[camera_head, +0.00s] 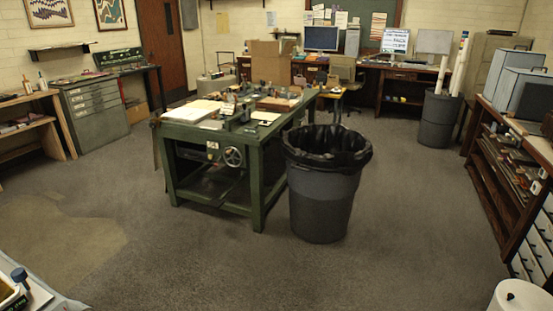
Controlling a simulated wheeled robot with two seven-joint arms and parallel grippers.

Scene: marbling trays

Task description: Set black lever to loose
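I cannot make out a black lever in the head view. A green workbench (258,158) stands in the middle of the room, with a round handwheel (232,156) on its front side. Several small dark items lie on its top, too small to tell apart. Neither of my grippers is in view.
A grey bin with a black liner (322,200) stands at the bench's right front. A shelf unit (505,185) lines the right side. A table corner with a tray (14,292) shows at lower left, a white roll (520,298) at lower right. The floor in front is clear.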

